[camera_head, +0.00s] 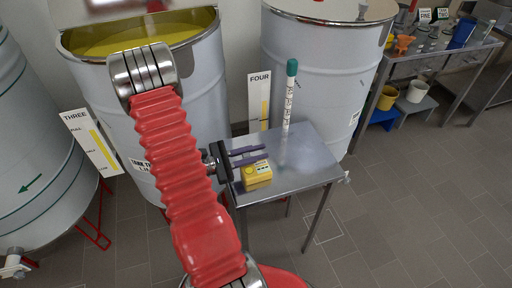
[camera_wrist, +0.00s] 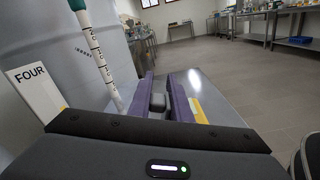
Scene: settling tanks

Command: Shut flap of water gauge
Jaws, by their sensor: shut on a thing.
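A small yellow box with a pale label, which looks like the water gauge (camera_head: 257,176), sits on the grey metal table (camera_head: 305,165), near its left edge. My gripper (camera_head: 264,154) reaches in from the left with its two purple fingers just above and behind the box. In the wrist view the fingers (camera_wrist: 160,82) are close on either side of a small dark grey piece (camera_wrist: 157,103). I cannot tell whether this piece is the flap. A bit of yellow (camera_wrist: 198,110) shows to the right of the right finger. The flap's position is not clear.
A white marked tube with a teal cap (camera_head: 289,95) stands upright at the table's back. A FOUR sign (camera_head: 258,100) stands behind, by large pale tanks (camera_head: 320,70). A THREE sign (camera_head: 92,142) is at left. The table's right half is clear.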

